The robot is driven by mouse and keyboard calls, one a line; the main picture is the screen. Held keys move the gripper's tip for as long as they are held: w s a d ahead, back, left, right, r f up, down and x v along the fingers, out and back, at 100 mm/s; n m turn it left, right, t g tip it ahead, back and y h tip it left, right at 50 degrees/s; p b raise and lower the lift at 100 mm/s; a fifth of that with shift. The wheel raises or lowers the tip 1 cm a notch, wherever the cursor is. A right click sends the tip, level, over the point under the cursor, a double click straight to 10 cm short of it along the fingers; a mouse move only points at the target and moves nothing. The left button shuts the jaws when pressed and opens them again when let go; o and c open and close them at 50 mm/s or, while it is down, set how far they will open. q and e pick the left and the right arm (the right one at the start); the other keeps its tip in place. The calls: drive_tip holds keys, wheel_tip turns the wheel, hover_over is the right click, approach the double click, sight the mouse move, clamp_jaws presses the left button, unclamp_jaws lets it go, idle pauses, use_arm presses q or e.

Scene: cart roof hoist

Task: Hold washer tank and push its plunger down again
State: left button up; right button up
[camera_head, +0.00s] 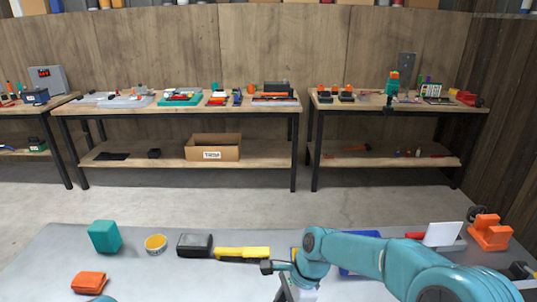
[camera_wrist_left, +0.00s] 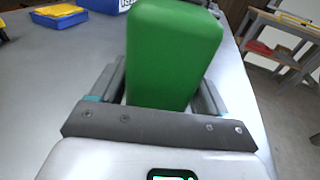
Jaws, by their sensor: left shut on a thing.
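A tall green block (camera_wrist_left: 173,55) with rounded edges stands between the fingers of my left gripper (camera_wrist_left: 160,95) in the left wrist view. The gripper is shut on its sides. No plunger shows on this block, and I cannot tell whether it is the washer tank. In the head view my left gripper is not in view. My right arm comes in from the right, with its end low in the middle, near a partly covered pale object (camera_head: 302,293). The right gripper's fingers (camera_head: 284,284) are largely hidden, so their opening is unclear.
The grey table (camera_head: 50,258) holds a teal block (camera_head: 105,236), a yellow tin (camera_head: 155,244), a black case (camera_head: 195,245), a yellow tool (camera_head: 242,253), an orange piece (camera_head: 89,282) and an orange stand (camera_head: 490,232). A blue tray (camera_wrist_left: 60,16) shows in the wrist view.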

drive_tip(key=shift+s+f, duration=0.1)
drive_tip(key=shift+f, duration=0.4)
idle(0.3)
drive_tip(key=o, duration=1.1)
drive_tip(key=v, duration=0.6)
